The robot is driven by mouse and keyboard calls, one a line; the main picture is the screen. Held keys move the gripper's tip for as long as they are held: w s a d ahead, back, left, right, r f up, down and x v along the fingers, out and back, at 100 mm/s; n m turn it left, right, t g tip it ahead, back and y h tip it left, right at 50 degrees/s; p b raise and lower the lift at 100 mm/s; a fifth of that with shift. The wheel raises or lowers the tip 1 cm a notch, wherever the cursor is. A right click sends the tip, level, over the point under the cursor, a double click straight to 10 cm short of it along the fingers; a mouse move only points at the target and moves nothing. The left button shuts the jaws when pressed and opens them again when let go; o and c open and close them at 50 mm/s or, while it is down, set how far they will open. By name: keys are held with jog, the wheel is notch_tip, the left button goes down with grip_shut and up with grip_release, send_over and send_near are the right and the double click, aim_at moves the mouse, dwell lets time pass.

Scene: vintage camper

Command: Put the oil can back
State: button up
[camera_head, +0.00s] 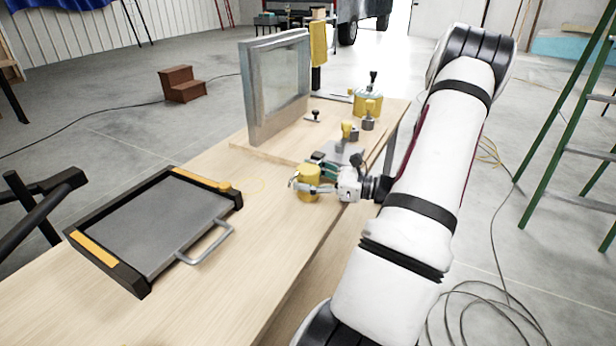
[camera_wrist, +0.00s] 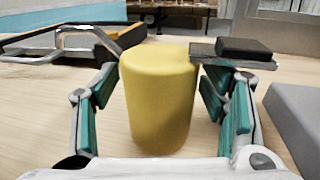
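A yellow rounded can (camera_head: 307,183) stands on the wooden workbench, and it fills the middle of the wrist view (camera_wrist: 158,100). I take it for the oil can, though no spout shows. My gripper (camera_head: 318,186) reaches it from the right, low over the bench. In the wrist view my gripper's teal-padded fingers (camera_wrist: 160,90) stand on both sides of the can, with narrow gaps at the sides. A dark flat piece with a black block (camera_wrist: 243,48) shows behind the right finger; whether it joins the can is unclear.
A framed tray (camera_head: 150,230) with a metal handle lies left on the bench (camera_head: 262,225). A glass-fronted panel (camera_head: 275,85) stands behind. Several yellow and grey items, including a yellow container (camera_head: 368,103), stand at the far right end. Bare wood lies between tray and can.

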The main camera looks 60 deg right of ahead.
jog(key=shift+r, duration=0.2)
jog(key=v, duration=1.2)
jog(key=shift+p, duration=0.3)
